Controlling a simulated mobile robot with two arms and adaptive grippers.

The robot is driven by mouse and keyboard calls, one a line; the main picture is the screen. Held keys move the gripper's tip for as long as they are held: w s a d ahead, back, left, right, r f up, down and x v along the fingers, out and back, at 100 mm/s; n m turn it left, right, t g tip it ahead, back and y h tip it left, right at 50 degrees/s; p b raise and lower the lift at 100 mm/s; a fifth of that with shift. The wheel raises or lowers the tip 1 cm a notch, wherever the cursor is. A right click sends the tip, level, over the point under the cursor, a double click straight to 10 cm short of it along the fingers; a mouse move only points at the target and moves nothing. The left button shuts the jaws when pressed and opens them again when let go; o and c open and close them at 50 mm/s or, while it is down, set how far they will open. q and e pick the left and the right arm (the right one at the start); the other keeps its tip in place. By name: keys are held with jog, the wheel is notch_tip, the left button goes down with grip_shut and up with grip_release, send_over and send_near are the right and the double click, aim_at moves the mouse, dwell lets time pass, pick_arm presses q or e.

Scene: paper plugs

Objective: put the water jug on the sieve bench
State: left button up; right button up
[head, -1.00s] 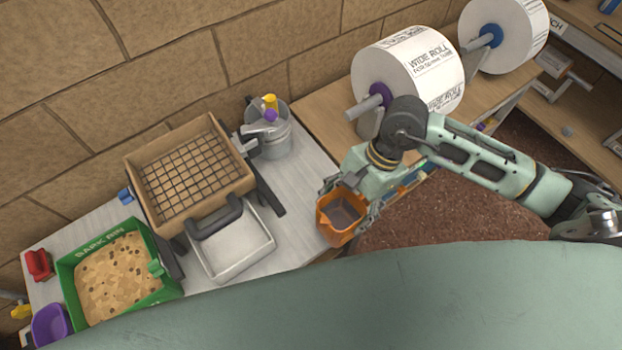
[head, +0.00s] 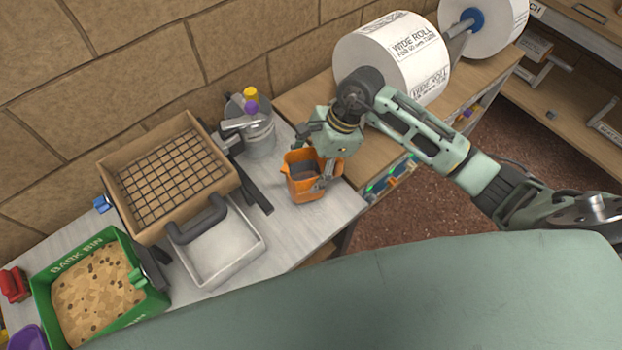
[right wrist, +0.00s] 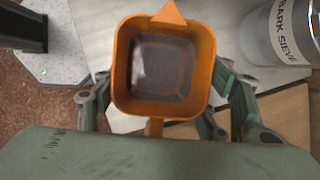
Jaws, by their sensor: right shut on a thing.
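The orange water jug (head: 301,186) is over the right part of the pale grey sieve bench (head: 293,235) in the head view. I cannot tell whether its base touches the bench top. My right gripper (head: 318,165) is shut on the jug, with fingers on both sides of it. In the right wrist view the jug (right wrist: 163,108) is upright between the fingers, with its spout at the top of the picture and a dark inside. My left gripper is not in view.
A wooden sieve (head: 230,180) with a wire grid, a white tray (head: 257,245) and a green bark bin (head: 160,300) stand left of the jug. A grey metal pot (head: 262,140) stands behind it. Bare bench lies around the jug. A paper roll (head: 390,55) is behind my right arm.

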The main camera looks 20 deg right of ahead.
aim_at(311, 176)
notch_tip(311, 176, down, 4)
jog(key=shift+f+b, duration=0.1)
jog(key=shift+b, duration=1.05)
jog(key=o, duration=1.3)
jog(key=shift+o, duration=0.2)
